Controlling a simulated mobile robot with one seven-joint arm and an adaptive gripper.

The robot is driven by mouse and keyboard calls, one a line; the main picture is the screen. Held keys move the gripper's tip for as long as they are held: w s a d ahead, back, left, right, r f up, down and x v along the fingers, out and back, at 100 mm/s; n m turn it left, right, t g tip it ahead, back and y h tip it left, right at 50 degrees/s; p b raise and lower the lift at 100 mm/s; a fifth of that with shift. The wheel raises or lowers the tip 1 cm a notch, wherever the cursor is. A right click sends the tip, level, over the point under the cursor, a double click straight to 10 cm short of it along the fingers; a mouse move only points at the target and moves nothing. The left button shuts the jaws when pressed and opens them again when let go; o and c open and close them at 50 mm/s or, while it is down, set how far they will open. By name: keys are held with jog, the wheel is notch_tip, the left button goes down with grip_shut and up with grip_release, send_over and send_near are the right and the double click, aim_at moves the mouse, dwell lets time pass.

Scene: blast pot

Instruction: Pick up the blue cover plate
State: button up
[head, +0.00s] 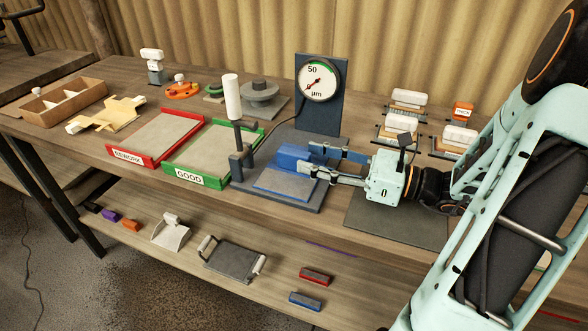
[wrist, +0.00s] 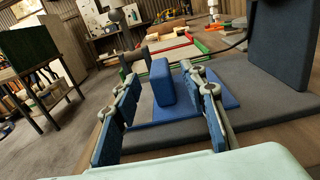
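The blue cover plate (head: 285,182) lies flat on the dark base of the dial gauge stand. A raised blue block (head: 290,157) stands on it. In the wrist view, the blue block (wrist: 163,84) rises from the flat blue plate (wrist: 192,120), ahead of my gripper. My gripper (head: 309,158) comes in from the right, low over the base. Its two fingers are apart, with the block in line with the gap between them in the wrist view (wrist: 167,66). I see no clear contact. In the head view the fingers hide part of the block's right end.
The dial gauge (head: 318,80) stands upright behind the plate. A white-handled lever tool (head: 232,100) is to its left, beside the green GOOD tray (head: 190,180) and red REWORK tray (head: 137,158). White-topped parts (head: 400,123) stand behind my gripper. A dark mat (head: 385,222) lies below my gripper.

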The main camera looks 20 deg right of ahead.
aim_at(279, 148)
jog(key=b+x, duration=0.1)
jog(key=x, duration=0.4)
jog(key=shift+c, duration=0.3)
grip_shut()
jog(key=shift+r, duration=0.2)
